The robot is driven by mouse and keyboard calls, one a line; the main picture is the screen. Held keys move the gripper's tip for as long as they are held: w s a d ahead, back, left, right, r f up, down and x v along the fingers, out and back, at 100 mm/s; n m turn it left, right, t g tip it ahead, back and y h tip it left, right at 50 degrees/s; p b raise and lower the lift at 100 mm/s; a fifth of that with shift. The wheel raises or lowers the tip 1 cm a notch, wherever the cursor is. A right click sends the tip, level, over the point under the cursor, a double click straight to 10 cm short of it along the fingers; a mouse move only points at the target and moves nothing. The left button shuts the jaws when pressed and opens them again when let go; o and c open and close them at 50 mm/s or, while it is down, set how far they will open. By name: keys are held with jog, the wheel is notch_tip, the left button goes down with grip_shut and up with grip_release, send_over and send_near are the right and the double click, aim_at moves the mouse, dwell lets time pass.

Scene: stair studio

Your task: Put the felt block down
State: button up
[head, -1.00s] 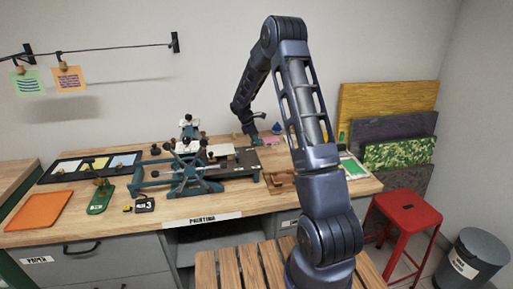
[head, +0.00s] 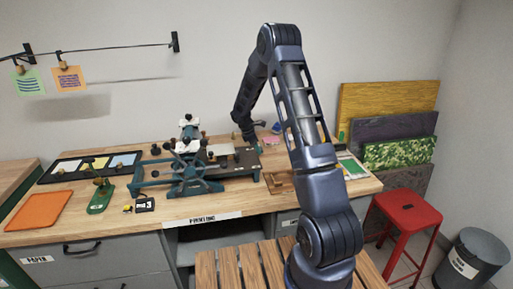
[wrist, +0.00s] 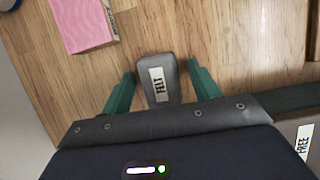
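The felt block (wrist: 158,68) is a grey block with a white FELT label, seen in the wrist view over the wooden worktop (wrist: 225,35). My gripper (wrist: 160,72) has its two teal fingers on either side of the block. Bare wood shows between each finger and the block, so the fingers stand apart from it. The block appears to rest on the wood; its underside is hidden. In the head view my gripper (head: 249,138) is small, at the back of the bench behind the press, and the block cannot be made out there.
A pink block (wrist: 82,22) lies near the felt block. A dark-edged piece with a FREE label (wrist: 303,142) is close on the right in the wrist view. The teal printing press (head: 190,172) stands left of my gripper. The wall is close behind.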

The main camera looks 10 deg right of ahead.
jog(key=v, duration=1.2)
jog(key=s+d+r+m, duration=0.3)
jog(key=s+r+m, duration=0.1)
jog(key=s+r, duration=0.75)
jog(key=s+d+r+m+t+y, duration=0.25)
jog(key=s+r+m, duration=0.25)
jog(key=s+r, duration=0.45)
jog(key=s+d+m+t+y, duration=0.2)
jog(key=s+m, duration=0.7)
jog(key=s, duration=1.7)
jog(key=shift+r, duration=0.4)
